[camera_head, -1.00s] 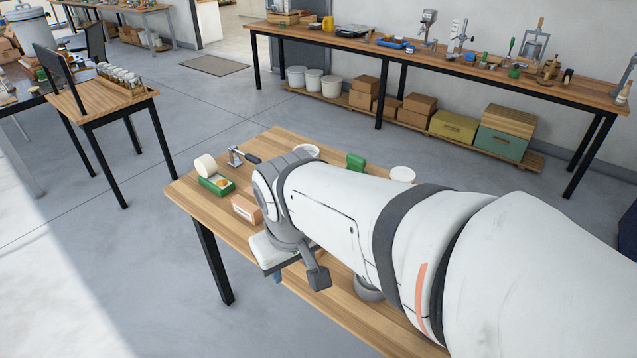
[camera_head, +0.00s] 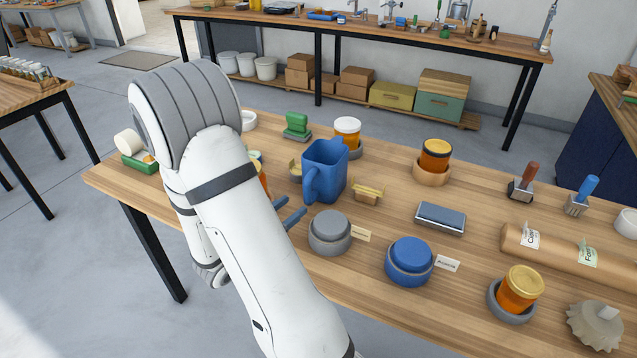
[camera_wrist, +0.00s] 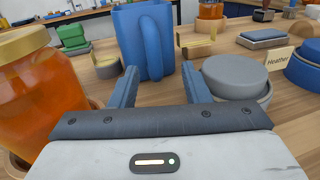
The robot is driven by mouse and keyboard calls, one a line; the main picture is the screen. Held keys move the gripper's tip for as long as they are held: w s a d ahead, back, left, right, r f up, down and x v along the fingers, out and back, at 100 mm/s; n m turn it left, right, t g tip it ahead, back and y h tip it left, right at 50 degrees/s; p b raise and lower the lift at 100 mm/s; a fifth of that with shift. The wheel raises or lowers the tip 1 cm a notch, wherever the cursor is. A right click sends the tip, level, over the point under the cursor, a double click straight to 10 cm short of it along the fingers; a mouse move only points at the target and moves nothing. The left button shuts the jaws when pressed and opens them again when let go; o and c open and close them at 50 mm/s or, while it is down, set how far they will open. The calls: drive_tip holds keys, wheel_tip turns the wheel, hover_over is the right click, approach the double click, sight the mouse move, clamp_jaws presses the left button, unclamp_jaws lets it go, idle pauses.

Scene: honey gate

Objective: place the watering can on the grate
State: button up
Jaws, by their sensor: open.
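The watering can, seen as a blue jug (camera_head: 332,168), stands upright on the wooden table, its handle towards my gripper. It also shows in the wrist view (camera_wrist: 130,35), with its handle (camera_wrist: 155,45) straight ahead. My gripper (camera_head: 291,210) is open, its two blue fingers pointing at the can. In the wrist view (camera_wrist: 158,82) the handle lines up with the gap between the fingers; I cannot tell whether the tips reach around it. My arm hides part of the table. I cannot make out a grate for certain.
A grey round tin (camera_head: 330,232) stands close right of the fingers, and a honey jar (camera_wrist: 38,90) close left. A blue tin (camera_head: 410,260), a flat grey block (camera_head: 440,217) and a honey jar on a wooden ring (camera_head: 435,158) stand further right. Bare wood lies between them.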

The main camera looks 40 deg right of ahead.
sight(305, 195)
drive_tip(key=shift+w+d+f+n+t, duration=0.1)
drive_tip(key=shift+w+f+n+t, duration=0.15)
drive_tip(key=shift+w+n+t, duration=0.05)
drive_tip(key=shift+d, duration=0.35)
drive_tip(key=d, duration=0.2)
drive_tip(key=w+d, duration=0.1)
drive_tip(key=d, duration=0.3)
drive_tip(key=shift+w+d+p, duration=0.25)
drive_tip(key=shift+d+p, duration=0.05)
drive_tip(key=shift+d, duration=0.05)
clamp_jaws()
